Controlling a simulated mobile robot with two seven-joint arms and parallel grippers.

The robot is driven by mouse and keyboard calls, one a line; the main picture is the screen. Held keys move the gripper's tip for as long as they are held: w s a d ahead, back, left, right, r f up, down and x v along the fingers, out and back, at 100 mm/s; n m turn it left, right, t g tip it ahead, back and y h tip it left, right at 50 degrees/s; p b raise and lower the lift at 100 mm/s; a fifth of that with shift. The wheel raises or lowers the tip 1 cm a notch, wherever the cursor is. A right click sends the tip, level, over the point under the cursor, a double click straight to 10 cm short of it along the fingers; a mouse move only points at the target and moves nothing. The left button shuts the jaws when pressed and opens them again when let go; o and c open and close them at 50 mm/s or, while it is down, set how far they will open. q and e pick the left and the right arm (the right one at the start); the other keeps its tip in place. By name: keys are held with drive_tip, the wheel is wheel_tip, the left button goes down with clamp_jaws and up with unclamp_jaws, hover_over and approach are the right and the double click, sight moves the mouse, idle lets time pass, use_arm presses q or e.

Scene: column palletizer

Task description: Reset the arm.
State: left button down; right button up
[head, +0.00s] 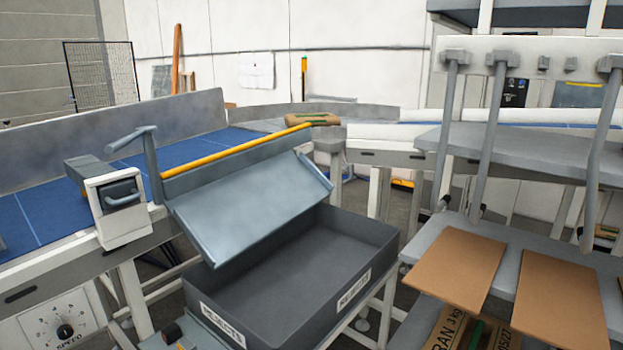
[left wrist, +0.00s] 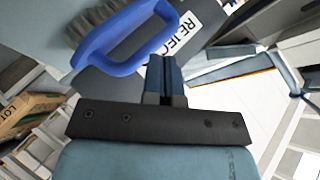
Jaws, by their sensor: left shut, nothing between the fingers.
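My left gripper (left wrist: 166,62) shows in the left wrist view with its dark blue fingers shut and nothing between them. A blue-handled brush (left wrist: 118,62) with grey bristles lies just beyond and to the left of the fingertips. I cannot tell how far it is from them. Part of the grey reject bin's white label (left wrist: 178,32) shows behind the brush handle. In the head view no gripper can be made out clearly. My right gripper is in neither view.
The grey reject bin (head: 385,238) looks empty, below a tilted metal chute (head: 250,205). A blue conveyor (head: 40,215) runs at left. A brown packet (head: 312,119) lies at its far end. Brown boards (head: 455,268) lie on the right shelf, below several hanging grey bars (head: 488,130).

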use_arm(q)
drive_tip(key=s+d+f+n+h, duration=0.2)
drive_tip(key=s+f, duration=0.1)
drive_tip(key=s, duration=0.5)
drive_tip(key=s+d+f+n+g+h, duration=0.1)
drive_tip(key=s+d+f+n+h, duration=0.15)
drive_tip(key=s, duration=0.55)
drive_tip(key=s+d+f+n+h, duration=0.1)
drive_tip(key=s+f+n+h, duration=0.15)
drive_tip(key=s, duration=0.55)
wheel_tip(320, 180, up, 12)
drive_tip(key=s+p, duration=0.1)
drive_tip(key=p, duration=1.2)
drive_tip(key=shift+s+a+f+m, duration=0.15)
drive_tip(key=shift+a+f+m, duration=0.1)
drive_tip(key=shift+a+m, duration=0.2)
drive_tip(key=shift+a, duration=0.1)
